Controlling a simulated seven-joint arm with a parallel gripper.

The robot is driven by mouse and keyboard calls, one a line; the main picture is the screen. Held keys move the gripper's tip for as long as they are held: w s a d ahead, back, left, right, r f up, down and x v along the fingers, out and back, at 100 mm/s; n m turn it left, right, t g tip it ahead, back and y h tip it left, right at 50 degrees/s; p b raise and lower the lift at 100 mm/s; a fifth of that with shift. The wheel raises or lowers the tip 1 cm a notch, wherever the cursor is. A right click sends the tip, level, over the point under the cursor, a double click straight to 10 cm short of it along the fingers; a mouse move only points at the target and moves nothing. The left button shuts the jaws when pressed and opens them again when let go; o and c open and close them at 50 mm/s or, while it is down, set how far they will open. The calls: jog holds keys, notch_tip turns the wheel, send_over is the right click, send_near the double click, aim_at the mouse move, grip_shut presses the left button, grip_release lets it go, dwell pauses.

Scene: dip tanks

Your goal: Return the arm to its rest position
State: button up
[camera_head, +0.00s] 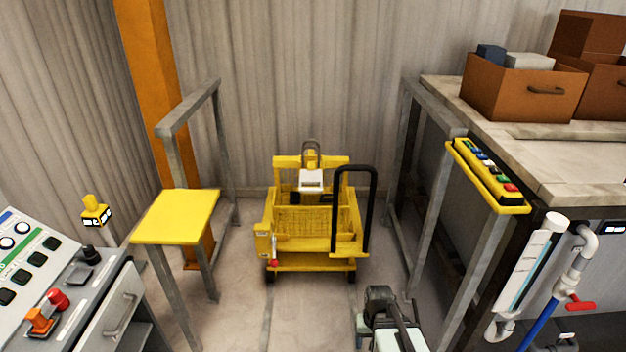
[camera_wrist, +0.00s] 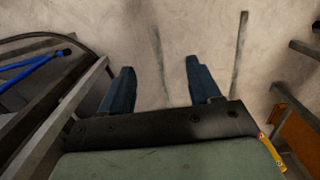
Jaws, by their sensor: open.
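My gripper shows in the wrist view (camera_wrist: 160,85), with its two dark blue fingers spread apart and nothing between them. It points down over the bare concrete floor. In the head view part of my arm (camera_head: 385,315) shows at the bottom, right of centre. The gripper's fingers cannot be made out there. The arm is in front of the yellow wheeled cart (camera_head: 312,262) and to its right, apart from it in the picture.
Grey metal rails (camera_head: 440,200) stand right of the cart. A yellow button box (camera_head: 487,172) tops the right rail. A workbench (camera_head: 570,185) with brown crates (camera_head: 525,95) is at right. A yellow plate (camera_head: 176,216) and control panel (camera_head: 30,262) are at left. Blue hose (camera_wrist: 35,65) lies left.

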jog(key=s+f+g, duration=0.3)
jog(key=s+f, duration=0.6)
jog(key=s, duration=0.5)
jog(key=s+f+g, duration=0.3)
jog(key=s+f, duration=0.6)
jog(key=s, duration=0.5)
jog(key=shift+f, duration=0.15)
dwell(1.7)
